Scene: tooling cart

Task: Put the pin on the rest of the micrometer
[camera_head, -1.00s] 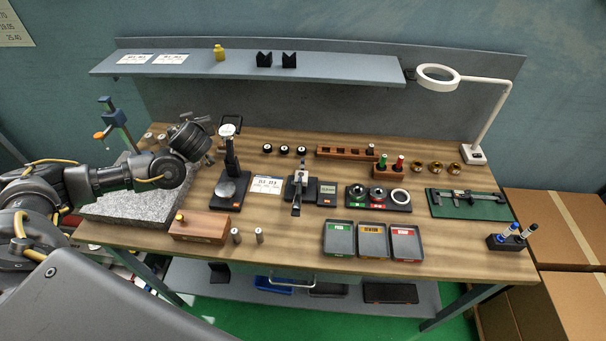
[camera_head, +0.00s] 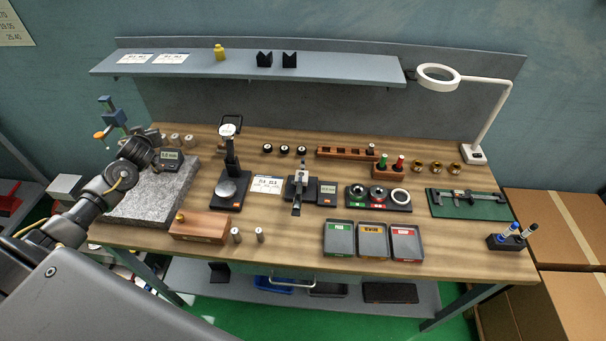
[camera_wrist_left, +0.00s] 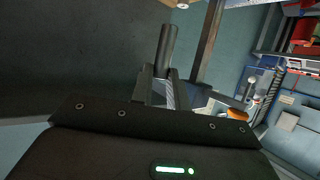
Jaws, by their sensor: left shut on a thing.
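My left gripper (camera_wrist_left: 162,88) is shut on a dark grey cylindrical pin (camera_wrist_left: 167,46) in the left wrist view; the pin sticks out beyond the fingers. In the head view my left gripper (camera_head: 141,149) is over the back left of the granite plate, and the pin cannot be made out there. The micrometer (camera_head: 299,188) stands upright on the middle of the bench, with a small display (camera_head: 327,190) on its right. Its rest is too small to make out clearly. My left gripper is well to the left of it. My right gripper is not in view.
A dial comparator (camera_head: 229,170) stands between my left gripper and the micrometer. A wooden block (camera_head: 200,228), two metal cylinders (camera_head: 236,235) and sorting trays (camera_head: 373,240) lie in front.

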